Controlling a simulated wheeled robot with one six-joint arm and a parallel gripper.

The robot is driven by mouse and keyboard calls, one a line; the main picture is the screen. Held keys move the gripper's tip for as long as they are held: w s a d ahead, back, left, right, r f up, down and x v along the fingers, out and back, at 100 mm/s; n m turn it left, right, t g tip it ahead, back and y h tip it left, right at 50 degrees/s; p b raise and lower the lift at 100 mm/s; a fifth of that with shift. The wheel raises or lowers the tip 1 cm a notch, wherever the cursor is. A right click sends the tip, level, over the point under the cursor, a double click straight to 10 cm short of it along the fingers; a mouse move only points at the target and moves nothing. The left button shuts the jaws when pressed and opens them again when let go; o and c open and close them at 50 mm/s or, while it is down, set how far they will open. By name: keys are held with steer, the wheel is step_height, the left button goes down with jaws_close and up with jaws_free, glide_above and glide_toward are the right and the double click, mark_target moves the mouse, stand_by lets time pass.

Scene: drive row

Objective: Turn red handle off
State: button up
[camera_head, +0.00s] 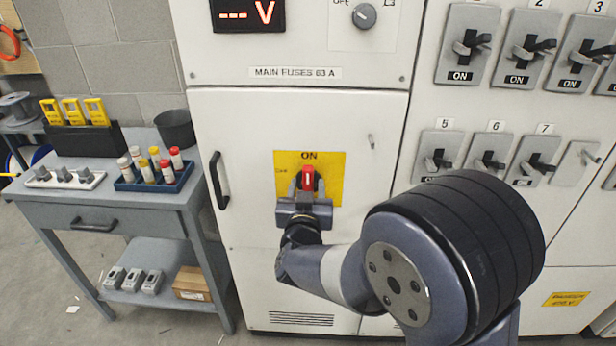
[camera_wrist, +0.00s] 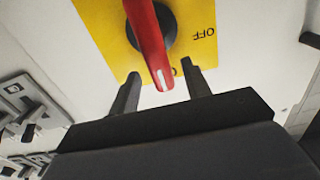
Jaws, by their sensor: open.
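The red handle (camera_head: 308,180) sits on a yellow plate (camera_head: 335,165) on the white cabinet door. It stands upright, with its tip near the ON label (camera_head: 309,156) at the top. The wrist view shows the red handle (camera_wrist: 148,45) on its black round hub (camera_wrist: 160,28), with the OFF label (camera_wrist: 202,34) to one side. My gripper (camera_head: 307,192) is in front of the plate, at the handle. In the wrist view my gripper's two fingers (camera_wrist: 160,88) are apart, one on either side of the handle's tip, with gaps visible. Contact with the plate cannot be judged.
The door has a black pull (camera_head: 218,180) at left. Grey switches (camera_head: 468,45) marked ON fill the panel at right. A grey workbench (camera_head: 110,195) with a blue tray (camera_head: 153,180) and a dark bin (camera_head: 176,129) stands at left. A display (camera_head: 247,14) is above.

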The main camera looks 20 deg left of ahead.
mark_target(308, 183)
steer(key=shift+x, duration=1.75)
steer(key=shift+d, duration=0.1)
jaws_close()
